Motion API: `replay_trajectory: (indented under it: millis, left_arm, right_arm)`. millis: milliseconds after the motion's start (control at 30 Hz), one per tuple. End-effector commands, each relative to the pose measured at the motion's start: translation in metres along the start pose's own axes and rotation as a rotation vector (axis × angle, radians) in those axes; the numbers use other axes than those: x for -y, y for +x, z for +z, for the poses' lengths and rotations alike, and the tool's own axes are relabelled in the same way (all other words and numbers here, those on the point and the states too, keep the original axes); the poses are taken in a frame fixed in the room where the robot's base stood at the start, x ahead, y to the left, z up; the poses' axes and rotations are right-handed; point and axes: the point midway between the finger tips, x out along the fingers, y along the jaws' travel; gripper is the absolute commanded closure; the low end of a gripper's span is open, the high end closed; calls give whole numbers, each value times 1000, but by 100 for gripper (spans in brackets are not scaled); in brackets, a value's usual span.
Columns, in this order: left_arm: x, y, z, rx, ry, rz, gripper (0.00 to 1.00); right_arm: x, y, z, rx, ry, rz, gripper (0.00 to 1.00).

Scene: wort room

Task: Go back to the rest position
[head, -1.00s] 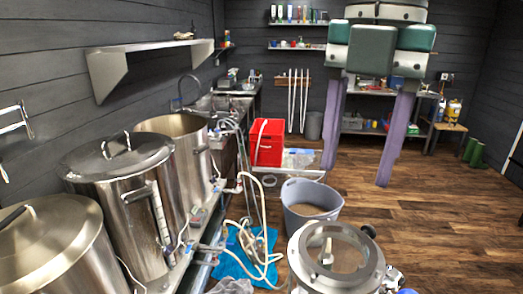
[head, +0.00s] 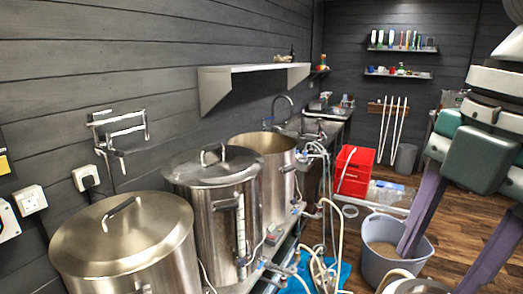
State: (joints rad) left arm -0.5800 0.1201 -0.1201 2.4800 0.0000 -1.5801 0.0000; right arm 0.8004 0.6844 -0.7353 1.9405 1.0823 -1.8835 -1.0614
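My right gripper (head: 437,272) comes in from the right edge, close to the camera and pointing downward. It has a white wrist, green finger blocks and two long purple fingers. The fingers are spread apart with nothing between them. In the picture they overlap the grey bucket (head: 371,262) and the wooden floor; I see no contact. Part of the right finger is cut off by the frame edge. My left gripper is not in view.
Three steel kettles stand along the left: a lidded near one (head: 122,250), a lidded middle one (head: 203,215) and an open far one (head: 281,195). A wall shelf (head: 247,78) juts out above.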

Motion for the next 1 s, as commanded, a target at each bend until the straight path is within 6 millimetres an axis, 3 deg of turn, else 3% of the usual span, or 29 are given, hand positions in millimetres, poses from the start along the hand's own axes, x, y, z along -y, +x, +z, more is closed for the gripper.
replay_trajectory:
  millis: [33,133,333,500,633,800,1000]
  left_arm:
    - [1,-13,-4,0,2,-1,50]
    - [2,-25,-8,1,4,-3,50]
    - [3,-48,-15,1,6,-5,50]
    - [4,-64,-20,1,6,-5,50]
    - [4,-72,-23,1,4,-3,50]
    - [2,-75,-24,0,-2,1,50]
    - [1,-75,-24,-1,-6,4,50]
  right_arm:
    - [4,6,-20,-38,66,19,43]
    - [10,21,-50,-102,268,80,43]
    - [36,32,-82,-211,799,165,43]
    - [79,31,-74,-202,1300,206,43]
    - [115,28,-58,-136,1584,235,43]
    - [141,26,-45,-71,1752,264,43]
    - [144,26,-43,-62,1771,269,43]
